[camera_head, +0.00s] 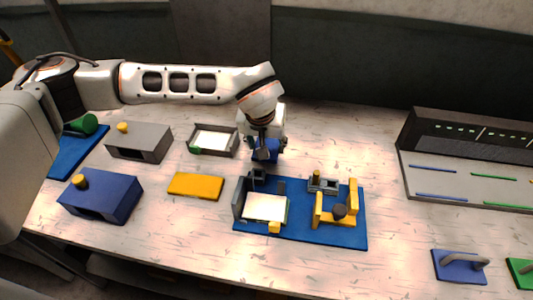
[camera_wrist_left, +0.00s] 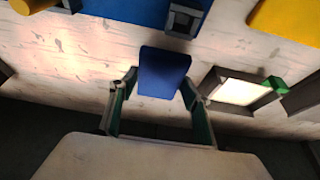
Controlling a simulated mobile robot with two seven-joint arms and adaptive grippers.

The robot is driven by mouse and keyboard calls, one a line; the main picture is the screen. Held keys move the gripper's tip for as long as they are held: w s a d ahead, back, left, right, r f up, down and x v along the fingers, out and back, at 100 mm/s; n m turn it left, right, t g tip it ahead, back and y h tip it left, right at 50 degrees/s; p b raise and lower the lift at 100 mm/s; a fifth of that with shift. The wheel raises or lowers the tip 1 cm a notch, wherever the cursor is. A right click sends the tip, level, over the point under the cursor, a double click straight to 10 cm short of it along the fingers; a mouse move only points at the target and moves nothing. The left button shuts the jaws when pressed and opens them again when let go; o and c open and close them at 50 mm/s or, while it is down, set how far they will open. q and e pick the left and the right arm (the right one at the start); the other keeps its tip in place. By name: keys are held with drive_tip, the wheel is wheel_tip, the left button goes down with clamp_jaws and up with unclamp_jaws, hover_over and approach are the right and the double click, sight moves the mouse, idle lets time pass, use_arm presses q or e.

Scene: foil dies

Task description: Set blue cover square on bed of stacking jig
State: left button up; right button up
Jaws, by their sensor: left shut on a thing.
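My left gripper (camera_head: 264,146) is shut on a flat blue piece, which looks like the blue cover (camera_head: 268,156), just behind the stacking jig. In the left wrist view the blue cover (camera_wrist_left: 164,75) sits between the two fingers of the gripper (camera_wrist_left: 157,95). The jig (camera_head: 300,232) is a blue base with a grey upright at its left and yellow brackets at its right. Its bed at the left carries a white sheet (camera_head: 265,207). The cover is apart from the bed, behind it. My right gripper is not in view.
A yellow block (camera_head: 195,186) lies left of the jig. A tray with a white sheet (camera_head: 213,141), a grey box (camera_head: 139,141) and a blue box (camera_head: 101,197) stand further left. A blue handled plate (camera_head: 459,267) and a dark panel (camera_head: 465,135) are at right.

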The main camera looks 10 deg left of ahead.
use_arm(q)
wheel_tip(320, 180, down, 4)
drive_tip(key=shift+f, duration=0.2)
idle(0.3)
drive_tip(key=o, duration=1.1)
drive_tip(key=shift+f, duration=0.1)
drive_tip(key=shift+o, duration=0.2)
